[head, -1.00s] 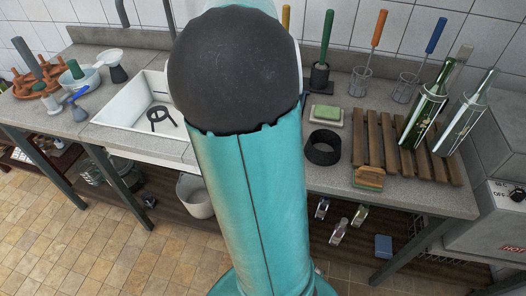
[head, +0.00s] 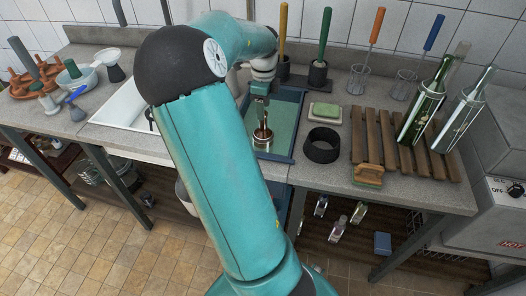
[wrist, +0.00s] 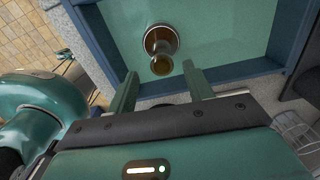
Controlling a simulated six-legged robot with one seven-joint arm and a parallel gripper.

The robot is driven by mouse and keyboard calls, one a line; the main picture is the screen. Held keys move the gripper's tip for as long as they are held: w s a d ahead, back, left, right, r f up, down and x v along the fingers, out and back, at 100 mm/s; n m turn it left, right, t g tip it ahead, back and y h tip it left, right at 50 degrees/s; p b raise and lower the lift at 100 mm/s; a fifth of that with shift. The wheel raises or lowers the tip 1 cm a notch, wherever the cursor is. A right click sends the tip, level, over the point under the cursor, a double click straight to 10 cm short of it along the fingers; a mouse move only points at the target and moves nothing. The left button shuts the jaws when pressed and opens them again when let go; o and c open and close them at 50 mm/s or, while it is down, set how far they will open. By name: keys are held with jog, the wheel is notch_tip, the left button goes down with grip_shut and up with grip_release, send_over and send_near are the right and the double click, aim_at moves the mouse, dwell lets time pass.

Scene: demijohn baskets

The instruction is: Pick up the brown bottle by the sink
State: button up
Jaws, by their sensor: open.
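The brown bottle (head: 262,136) stands in a blue-rimmed tray with a green floor, to the right of the white sink. In the wrist view the bottle (wrist: 160,42) is seen from above, its round mouth toward me and a pale ring around its base. My gripper (head: 261,98) is above the bottle in the head view. In the wrist view my gripper (wrist: 159,76) is open, its two green fingers apart and empty. The bottle is just beyond the fingertips, roughly in line with the gap. My arm hides part of the sink.
The blue-rimmed tray (head: 285,158) surrounds the bottle. Upright brushes stand behind. A white sink (head: 122,100) is at left.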

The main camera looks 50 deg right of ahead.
notch_tip(320, 180, down, 5)
jog(key=shift+w+d, duration=0.1)
jog(key=shift+w, duration=0.05)
grip_shut()
